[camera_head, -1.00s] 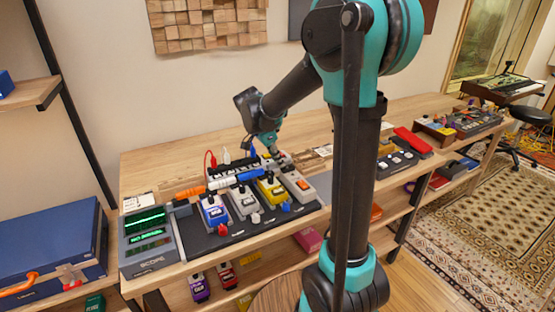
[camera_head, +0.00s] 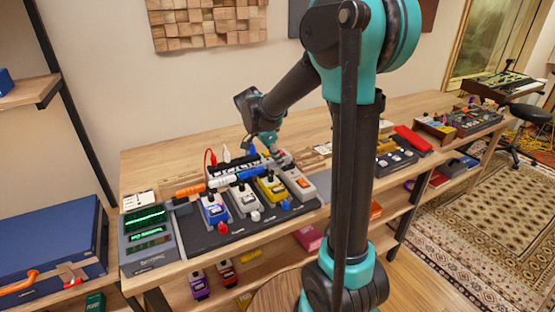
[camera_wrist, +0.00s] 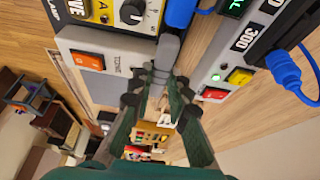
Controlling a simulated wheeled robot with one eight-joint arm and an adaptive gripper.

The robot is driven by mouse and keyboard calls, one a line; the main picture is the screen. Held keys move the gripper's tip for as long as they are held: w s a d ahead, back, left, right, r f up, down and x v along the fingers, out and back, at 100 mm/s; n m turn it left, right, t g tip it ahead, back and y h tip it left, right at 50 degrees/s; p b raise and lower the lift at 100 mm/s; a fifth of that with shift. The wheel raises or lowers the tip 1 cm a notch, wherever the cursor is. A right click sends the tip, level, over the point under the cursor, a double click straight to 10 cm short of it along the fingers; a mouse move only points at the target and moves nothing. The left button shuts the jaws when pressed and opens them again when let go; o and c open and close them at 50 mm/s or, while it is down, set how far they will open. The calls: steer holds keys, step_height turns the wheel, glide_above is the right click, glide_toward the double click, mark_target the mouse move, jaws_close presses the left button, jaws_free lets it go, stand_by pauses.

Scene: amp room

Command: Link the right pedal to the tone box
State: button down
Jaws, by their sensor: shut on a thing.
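The tone box (camera_head: 301,184) is grey with an orange button and stands at the right end of the pedal row. It also shows at the upper left in the wrist view (camera_wrist: 112,66). The yellow pedal (camera_head: 271,188) stands just left of it, and its knob face shows in the wrist view (camera_wrist: 106,14). My gripper (camera_wrist: 163,75) is shut on a grey plug (camera_wrist: 167,51) beside the tone box's edge. A blue piece (camera_wrist: 181,14) adjoins the plug, close to the yellow pedal. The head view shows my gripper (camera_head: 278,155) behind the row; whether the plug is seated is hidden.
A power unit (camera_wrist: 240,60) with a blue cable (camera_wrist: 284,69) lies close to the right of my gripper. A grey pedal (camera_head: 243,202) and a blue pedal (camera_head: 214,208) stand to the left on the black board (camera_head: 245,226). A scope (camera_head: 149,240) stands at the left.

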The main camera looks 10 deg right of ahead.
steer(key=shift+f, duration=0.15)
steer(key=c, duration=1.4)
jaws_free()
steer(key=shift+o, duration=0.3)
steer(key=o, duration=0.4)
steer(key=shift+c, duration=0.2)
steer(key=shift+r, duration=0.2)
steer(key=shift+r, duration=3.35)
